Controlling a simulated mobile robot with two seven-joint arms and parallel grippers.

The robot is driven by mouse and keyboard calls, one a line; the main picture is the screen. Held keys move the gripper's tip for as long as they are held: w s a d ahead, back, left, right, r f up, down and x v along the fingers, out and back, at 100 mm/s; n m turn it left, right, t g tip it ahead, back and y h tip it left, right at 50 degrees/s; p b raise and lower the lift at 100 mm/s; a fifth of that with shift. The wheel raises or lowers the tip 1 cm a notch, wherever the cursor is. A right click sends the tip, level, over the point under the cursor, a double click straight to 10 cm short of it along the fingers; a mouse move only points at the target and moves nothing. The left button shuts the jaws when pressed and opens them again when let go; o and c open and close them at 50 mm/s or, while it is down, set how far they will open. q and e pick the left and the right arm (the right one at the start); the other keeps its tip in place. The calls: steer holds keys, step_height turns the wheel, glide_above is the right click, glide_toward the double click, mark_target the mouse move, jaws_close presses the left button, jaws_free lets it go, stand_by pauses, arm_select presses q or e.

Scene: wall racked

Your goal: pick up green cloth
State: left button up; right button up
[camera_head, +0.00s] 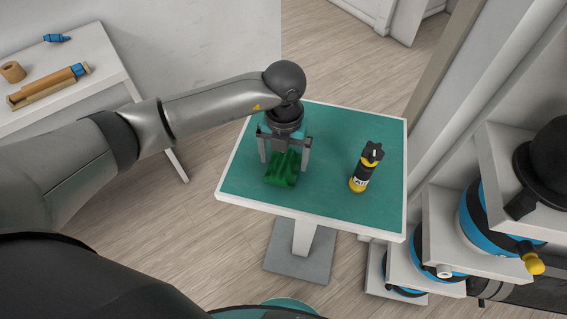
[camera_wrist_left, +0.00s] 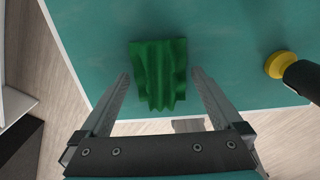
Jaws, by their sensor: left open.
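The green cloth (camera_head: 283,168) lies crumpled in folds on the left part of the teal-topped table (camera_head: 330,198). My left gripper (camera_head: 284,165) is directly over the cloth, pointing down, with its jaws open. In the left wrist view the cloth (camera_wrist_left: 160,73) shows between and just beyond the two open fingertips (camera_wrist_left: 160,76). I cannot tell whether the fingers touch the cloth or the table. My right gripper is not in view.
White shelves (camera_head: 450,225) with blue and black items stand at the right. A white side table (camera_head: 75,85) with a roll and tools is at the left.

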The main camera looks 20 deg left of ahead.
mark_target(284, 159)
arm_select(q)
steer(key=shift+f, duration=0.45)
steer(key=c, duration=1.1)
step_height(284, 159, up, 20)
steer(key=shift+r+p, duration=0.1)
steer(key=shift+p, duration=0.3)
